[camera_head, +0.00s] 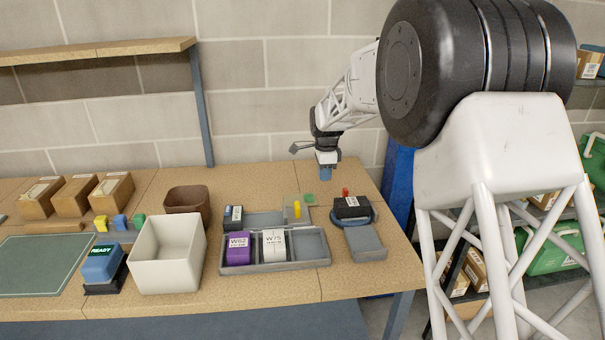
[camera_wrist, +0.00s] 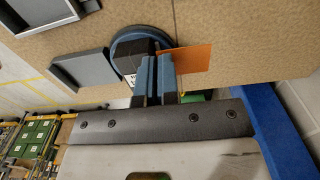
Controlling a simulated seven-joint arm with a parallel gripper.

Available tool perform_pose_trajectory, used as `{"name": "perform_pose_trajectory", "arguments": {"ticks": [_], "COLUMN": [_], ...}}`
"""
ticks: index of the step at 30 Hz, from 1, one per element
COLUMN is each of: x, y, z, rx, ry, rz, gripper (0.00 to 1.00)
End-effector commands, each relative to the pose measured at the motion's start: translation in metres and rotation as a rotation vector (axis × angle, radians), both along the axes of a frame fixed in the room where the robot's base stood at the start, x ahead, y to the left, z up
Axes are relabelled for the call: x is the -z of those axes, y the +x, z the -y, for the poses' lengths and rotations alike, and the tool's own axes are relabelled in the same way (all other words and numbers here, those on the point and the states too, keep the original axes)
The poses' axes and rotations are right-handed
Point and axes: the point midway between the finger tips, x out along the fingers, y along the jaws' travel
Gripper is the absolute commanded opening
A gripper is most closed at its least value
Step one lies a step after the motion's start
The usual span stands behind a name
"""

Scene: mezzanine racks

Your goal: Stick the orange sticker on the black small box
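The black small box (camera_head: 350,207) with a white label sits on a round blue stand (camera_head: 368,220) at the right of the table. In the wrist view the box (camera_wrist: 135,54) is partly hidden behind the fingers. My gripper (camera_head: 327,174) hangs above the table's back right, behind and left of the box. In the wrist view its blue fingers (camera_wrist: 157,62) are close together. The orange sticker (camera_wrist: 193,58) is a flat sheet sticking out at the right fingertip, overlapping the stand's edge, and appears pinched.
A grey tray (camera_head: 276,268) holds purple and white boxes. A small green square (camera_head: 309,199) and a yellow peg (camera_head: 297,209) are behind the tray. A white bin (camera_head: 167,277) stands left.

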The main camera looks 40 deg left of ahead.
Motion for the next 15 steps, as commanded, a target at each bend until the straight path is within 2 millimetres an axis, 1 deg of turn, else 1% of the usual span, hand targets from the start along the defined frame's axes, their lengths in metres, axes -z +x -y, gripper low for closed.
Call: {"name": "perform_pose_trajectory", "arguments": {"ticks": [1, 6, 9, 12, 15], "x": [-0.004, -0.009, -0.011, -0.014, -0.014], "y": [0.005, 0.017, 0.021, 0.024, 0.025], "z": [0.019, 0.072, 0.097, 0.116, 0.128], "rx": [0.003, -0.001, -0.004, -0.007, -0.008], "ry": [0.001, 0.0, 0.0, 0.0, 0.0], "rz": [0.001, 0.0, 0.0, 0.0, 0.0], "gripper": [0.0, 0.0, 0.0, 0.0, 0.0]}}
